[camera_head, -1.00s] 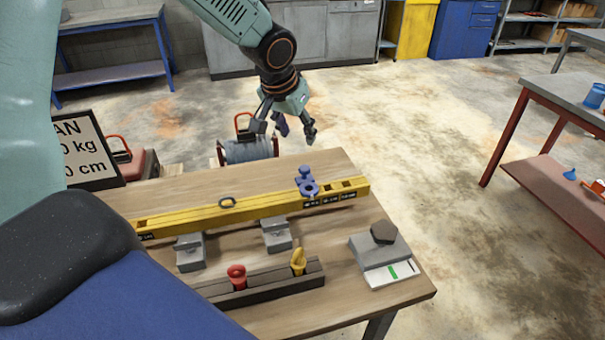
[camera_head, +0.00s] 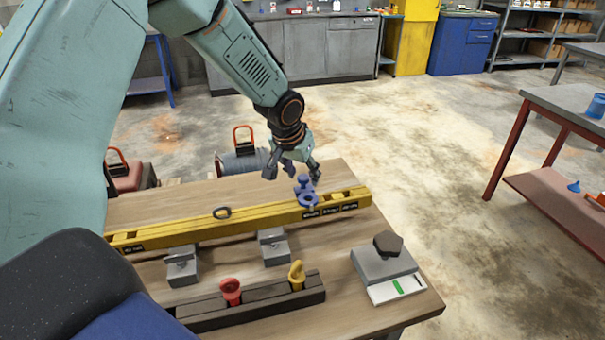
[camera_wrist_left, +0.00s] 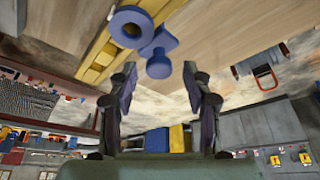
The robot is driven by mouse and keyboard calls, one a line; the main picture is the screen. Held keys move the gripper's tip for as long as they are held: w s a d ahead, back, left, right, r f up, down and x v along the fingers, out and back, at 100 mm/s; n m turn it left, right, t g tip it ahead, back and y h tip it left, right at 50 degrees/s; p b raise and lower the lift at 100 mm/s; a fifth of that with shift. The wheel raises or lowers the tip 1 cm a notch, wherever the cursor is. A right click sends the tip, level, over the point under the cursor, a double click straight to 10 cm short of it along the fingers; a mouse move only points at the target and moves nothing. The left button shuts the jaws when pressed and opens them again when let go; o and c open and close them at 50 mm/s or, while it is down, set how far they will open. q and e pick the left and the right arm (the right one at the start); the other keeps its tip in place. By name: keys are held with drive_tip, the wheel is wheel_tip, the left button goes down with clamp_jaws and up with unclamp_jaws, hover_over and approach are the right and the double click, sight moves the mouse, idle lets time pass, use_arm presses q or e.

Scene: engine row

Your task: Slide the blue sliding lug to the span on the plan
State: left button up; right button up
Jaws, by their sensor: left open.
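The blue sliding lug (camera_head: 307,198) sits on the yellow beam (camera_head: 180,232), near its right end and just above black labels (camera_head: 330,210). Its print is too small to read. In the left wrist view the lug shows a ring (camera_wrist_left: 130,27) on the beam and a round knob (camera_wrist_left: 158,66) toward my gripper. My left gripper (camera_head: 292,177) is open, just behind the lug. In the left wrist view the knob lies ahead of and between the fingertips (camera_wrist_left: 159,78); I see no grip on it. The plan board is not visible now. My right gripper is not in view.
The beam rests on grey blocks (camera_head: 273,247) on a wooden table (camera_head: 345,300). In front is a dark rack (camera_head: 265,305) with red (camera_head: 230,291) and yellow (camera_head: 296,275) eye pieces. A grey scale-like block (camera_head: 383,265) with a dark hexagonal piece (camera_head: 388,243) stands right.

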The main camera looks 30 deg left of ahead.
use_arm(q)
drive_tip(key=shift+s+d, duration=0.1)
drive_tip(key=shift+s, duration=0.15)
drive_tip(key=shift+w+f, duration=0.1)
drive_tip(key=shift+w, duration=0.1)
drive_tip(key=shift+c, duration=0.4)
drive_tip(key=shift+w+f, duration=0.15)
drive_tip(key=c, duration=0.3)
drive_tip(key=shift+s, duration=0.2)
drive_tip(key=c, duration=0.3)
clamp_jaws()
